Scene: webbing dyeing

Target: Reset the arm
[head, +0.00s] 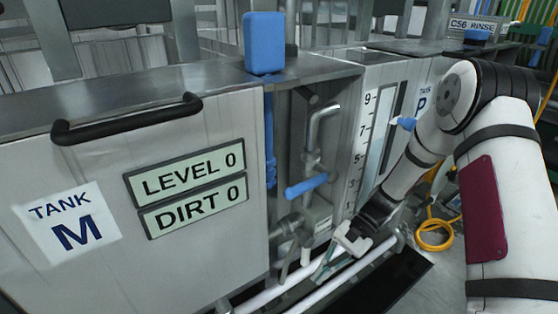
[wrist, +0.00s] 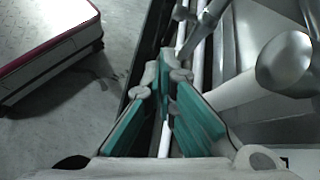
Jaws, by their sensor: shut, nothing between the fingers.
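My arm reaches in from the right in the head view. My gripper (head: 330,260) is low in front of the open pipe bay between tank M and the gauge panel, close to the white floor-level pipes. In the wrist view my gripper (wrist: 167,80) shows two fingers with teal pads drawn together at the tips, with nothing held. White pipes run behind and below the fingers.
Tank M (head: 180,240) has a black handle (head: 128,118) and displays reading LEVEL 0 and DIRT 0. A blue lever (head: 306,186) and grey pipes (head: 315,140) fill the bay. A numbered gauge (head: 362,130) stands right of it. A yellow hose (head: 435,235) lies on the floor.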

